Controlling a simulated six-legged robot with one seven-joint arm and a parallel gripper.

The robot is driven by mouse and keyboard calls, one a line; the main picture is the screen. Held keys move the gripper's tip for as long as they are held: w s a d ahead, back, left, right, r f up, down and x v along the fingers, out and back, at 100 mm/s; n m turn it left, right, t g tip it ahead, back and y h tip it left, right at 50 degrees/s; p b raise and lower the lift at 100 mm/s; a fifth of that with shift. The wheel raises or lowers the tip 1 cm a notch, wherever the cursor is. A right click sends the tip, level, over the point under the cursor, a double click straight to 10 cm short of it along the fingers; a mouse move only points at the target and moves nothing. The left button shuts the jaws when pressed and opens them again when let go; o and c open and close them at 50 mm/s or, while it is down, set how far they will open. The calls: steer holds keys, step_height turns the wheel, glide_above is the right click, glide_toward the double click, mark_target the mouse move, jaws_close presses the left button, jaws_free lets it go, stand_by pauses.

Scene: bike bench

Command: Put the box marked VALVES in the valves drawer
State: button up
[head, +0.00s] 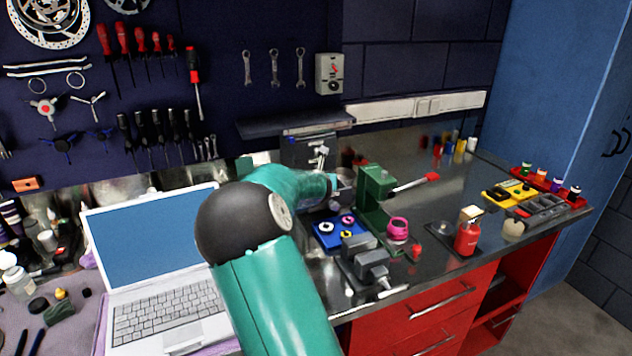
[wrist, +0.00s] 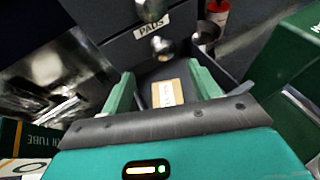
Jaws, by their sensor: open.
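A small cardboard-brown box (wrist: 167,93) with a pale label lies in what looks like an open dark drawer (wrist: 237,84) in the wrist view. Its lettering is too small and blurred to read. My gripper (wrist: 160,68) is open, with one green finger on each side of the box. I cannot tell whether either finger touches it. A drawer front marked PADS (wrist: 153,27), with a round metal knob, is just above. The open drawer's own label is not visible.
A green box (wrist: 297,45) stands close on the right in the wrist view, and another marked TUBE (wrist: 35,137) at lower left. In the head view, a laptop (head: 155,270) is left of my arm; a green vise-like tool (head: 375,195) and red bottle (head: 467,238) stand right.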

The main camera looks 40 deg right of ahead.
steer(key=r+v, duration=0.1)
steer(key=v, duration=1)
steer(key=s+a+r+n+y, duration=0.1)
steer(key=s+a+n+y, duration=0.2)
steer(key=a+n+y, duration=0.7)
steer(key=s+a+r+n+y, duration=0.1)
steer(key=s+a+n+y, duration=0.2)
steer(key=a+n, duration=1.25)
steer(key=s+a+n+g+y, duration=0.2)
steer(key=s+a+n+g, duration=0.1)
steer(key=s+a+n, duration=0.55)
steer(key=s+f+n+g+h, duration=0.2)
steer(key=s+n+h, duration=0.4)
steer(key=s+n, duration=0.3)
steer(key=s, duration=0.4)
steer(key=shift+a+n, duration=0.4)
